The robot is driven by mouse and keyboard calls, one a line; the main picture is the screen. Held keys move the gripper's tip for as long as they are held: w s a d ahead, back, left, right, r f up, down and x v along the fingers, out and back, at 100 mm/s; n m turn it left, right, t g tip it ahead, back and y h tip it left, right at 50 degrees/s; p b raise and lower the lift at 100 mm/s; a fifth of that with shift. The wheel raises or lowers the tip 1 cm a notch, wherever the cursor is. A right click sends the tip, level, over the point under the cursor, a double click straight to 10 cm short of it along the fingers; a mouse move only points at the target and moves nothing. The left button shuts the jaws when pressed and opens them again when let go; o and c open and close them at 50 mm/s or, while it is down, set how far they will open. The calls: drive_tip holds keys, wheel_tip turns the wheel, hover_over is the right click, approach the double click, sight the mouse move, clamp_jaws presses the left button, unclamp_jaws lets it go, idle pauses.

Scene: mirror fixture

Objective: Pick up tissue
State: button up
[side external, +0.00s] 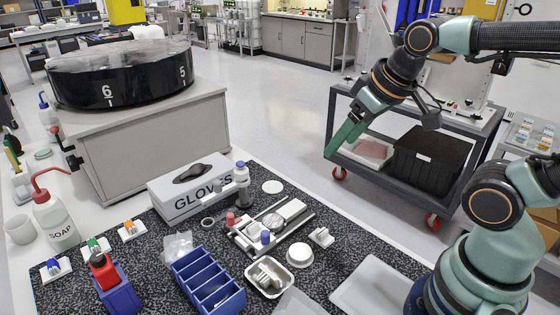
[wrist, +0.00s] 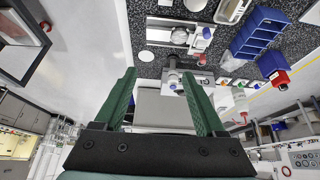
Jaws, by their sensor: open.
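My gripper (side external: 346,138) is raised at the upper right in the side view, over the floor near the grey cart and well away from the mat's items. In the wrist view its two green fingers (wrist: 158,76) are spread apart with nothing held between them. No object is clearly recognisable as a tissue. A crumpled, whitish, translucent piece (side external: 177,246) lies on the speckled mat left of the blue divided bin; I cannot tell whether it is tissue or plastic. A white GLOVES box (side external: 190,187) with a dark top opening stands at the mat's back edge.
The blue divided bin (side external: 208,280), a small white tray (side external: 252,284) with parts, and an optical fixture (side external: 262,235) crowd the speckled mat. A soap bottle (side external: 55,220) stands left. A black drum (side external: 120,75) sits on a cabinet. The grey cart (side external: 468,120) carries a black crate.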

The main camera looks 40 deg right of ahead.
idle(0.4)
drive_tip(key=g, duration=0.6)
hover_over(252, 223)
drive_tip(key=f, duration=1.6)
drive_tip(key=shift+w+d, duration=0.15)
drive_tip(key=shift+d, duration=0.05)
drive_tip(key=f, duration=0.4)
drive_tip(key=shift+a, duration=0.3)
drive_tip(key=shift+f, duration=0.7)
clamp_jaws()
